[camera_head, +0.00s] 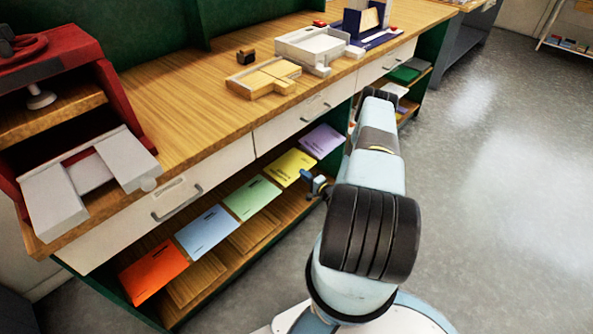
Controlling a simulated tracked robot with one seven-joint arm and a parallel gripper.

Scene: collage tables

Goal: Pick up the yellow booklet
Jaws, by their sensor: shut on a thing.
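The yellow booklet (289,167) is in the row of coloured booklets in the open shelf under the wooden counter. It lies between a green booklet (252,197) and a purple booklet (322,141). My gripper (309,181) is at the yellow booklet's lower right edge and is shut on it. The fingertips are small here and partly hidden, so the exact grip on the edge is hard to see. The booklet still lines up with its neighbours.
A blue booklet (207,232) and an orange booklet (153,270) lie further left on the same shelf. White drawers (305,115) and the counter (190,95) overhang the shelf. The grey floor (490,180) to the right is open.

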